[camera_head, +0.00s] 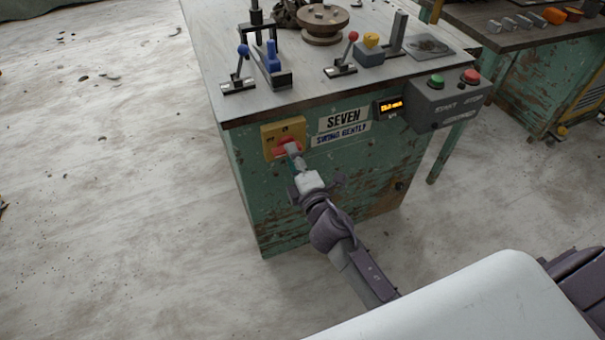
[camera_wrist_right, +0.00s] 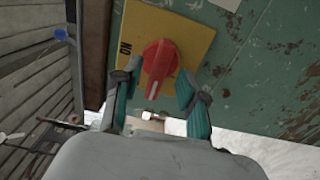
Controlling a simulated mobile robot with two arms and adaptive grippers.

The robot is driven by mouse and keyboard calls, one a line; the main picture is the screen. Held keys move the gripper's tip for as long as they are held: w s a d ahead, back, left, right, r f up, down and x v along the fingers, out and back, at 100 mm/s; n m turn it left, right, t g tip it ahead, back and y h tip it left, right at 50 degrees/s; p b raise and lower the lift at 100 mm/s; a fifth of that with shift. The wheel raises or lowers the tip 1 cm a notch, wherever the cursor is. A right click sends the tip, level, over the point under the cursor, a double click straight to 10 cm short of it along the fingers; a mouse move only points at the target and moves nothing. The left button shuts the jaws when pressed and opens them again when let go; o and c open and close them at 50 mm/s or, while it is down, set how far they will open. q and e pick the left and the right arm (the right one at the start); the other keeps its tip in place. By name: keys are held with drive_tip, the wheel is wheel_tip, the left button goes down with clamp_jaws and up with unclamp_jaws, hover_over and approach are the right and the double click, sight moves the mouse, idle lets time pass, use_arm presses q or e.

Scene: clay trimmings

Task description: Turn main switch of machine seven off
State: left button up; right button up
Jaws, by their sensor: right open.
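The main switch is a red rotary knob (camera_head: 284,147) on a yellow plate (camera_head: 270,133) on the front of the green machine (camera_head: 262,215), beside a label reading SEVEN (camera_head: 343,119). My right gripper (camera_head: 293,155) is at the knob in the head view and partly covers it. In the right wrist view the red knob (camera_wrist_right: 160,62) sits between the two open fingers (camera_wrist_right: 158,85), on the yellow plate (camera_wrist_right: 188,32), with the letters ON at its left. I cannot tell whether the fingers touch the knob. My left gripper is not in view.
A grey box (camera_head: 445,102) with green and red buttons and a small lit display (camera_head: 389,106) are right of the label. Blue (camera_head: 240,72) and red (camera_head: 342,58) levers stand on the machine top. Another bench (camera_head: 540,60) is at the right. The floor at left is mostly clear.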

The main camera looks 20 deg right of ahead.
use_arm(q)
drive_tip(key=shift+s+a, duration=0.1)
use_arm(e)
drive_tip(key=s, duration=1)
drive_tip(key=shift+s+d, duration=0.15)
